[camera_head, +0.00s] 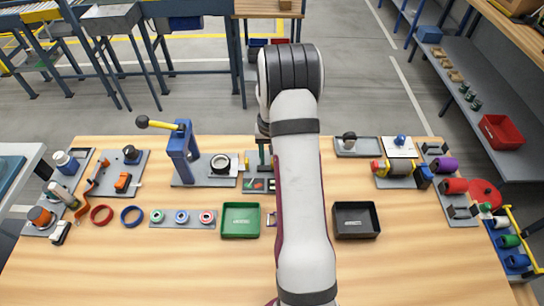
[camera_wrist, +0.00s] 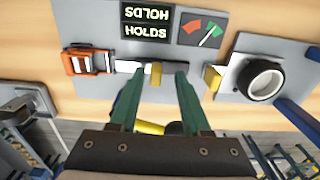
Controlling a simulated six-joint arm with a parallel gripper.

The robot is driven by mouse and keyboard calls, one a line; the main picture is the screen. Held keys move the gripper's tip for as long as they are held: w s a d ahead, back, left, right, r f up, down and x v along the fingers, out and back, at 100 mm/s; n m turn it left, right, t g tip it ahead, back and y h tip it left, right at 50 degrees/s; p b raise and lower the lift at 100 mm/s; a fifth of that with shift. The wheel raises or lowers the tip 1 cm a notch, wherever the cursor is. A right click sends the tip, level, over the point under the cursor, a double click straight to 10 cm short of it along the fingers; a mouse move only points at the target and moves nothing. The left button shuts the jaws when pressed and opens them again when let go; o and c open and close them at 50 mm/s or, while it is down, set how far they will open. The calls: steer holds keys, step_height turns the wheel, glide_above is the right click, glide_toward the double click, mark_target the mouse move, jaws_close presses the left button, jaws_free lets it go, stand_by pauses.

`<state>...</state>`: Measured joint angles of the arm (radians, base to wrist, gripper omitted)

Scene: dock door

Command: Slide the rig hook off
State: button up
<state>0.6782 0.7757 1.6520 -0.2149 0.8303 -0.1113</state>
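A grey plate (camera_wrist: 95,25) with a HOLDS sign and a red and green gauge (camera_wrist: 203,29) fills the upper middle of the wrist view; it also shows in the head view (camera_head: 250,186). A bar with light and dark parts runs along its edge, with a small yellow piece (camera_wrist: 155,75) on it. An orange buckle-like block (camera_wrist: 88,62) is at the bar's left end. I cannot tell for sure which part is the rig hook. My gripper (camera_wrist: 157,80) is open, its green fingers on either side of the yellow piece with gaps. My arm hides part of this in the head view.
A plate with a dark ring (camera_wrist: 262,78) and a yellow block stands close on the right in the wrist view. In the head view, a blue toggle press (camera_head: 182,150) stands left of my gripper. A green bin (camera_head: 240,220) and a black bin (camera_head: 356,220) flank my arm.

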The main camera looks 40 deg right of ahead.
steer(key=shift+r, duration=0.1)
step_height(320, 180, up, 16)
steer(key=shift+f, duration=0.2)
steer(key=s+a+r+n, duration=0.1)
steer(key=s+a+r, duration=0.15)
steer(key=a, duration=0.65)
steer(key=s+a+r+n, duration=0.1)
steer(key=s+a+r, duration=0.15)
steer(key=a, duration=0.55)
steer(key=s+a+f+n+y, duration=0.1)
steer(key=s+a+f, duration=0.1)
steer(key=s+a, duration=1.2)
steer(key=shift+s+f+y, duration=0.3)
steer(key=shift+s+y, duration=0.1)
steer(key=shift+s, duration=0.75)
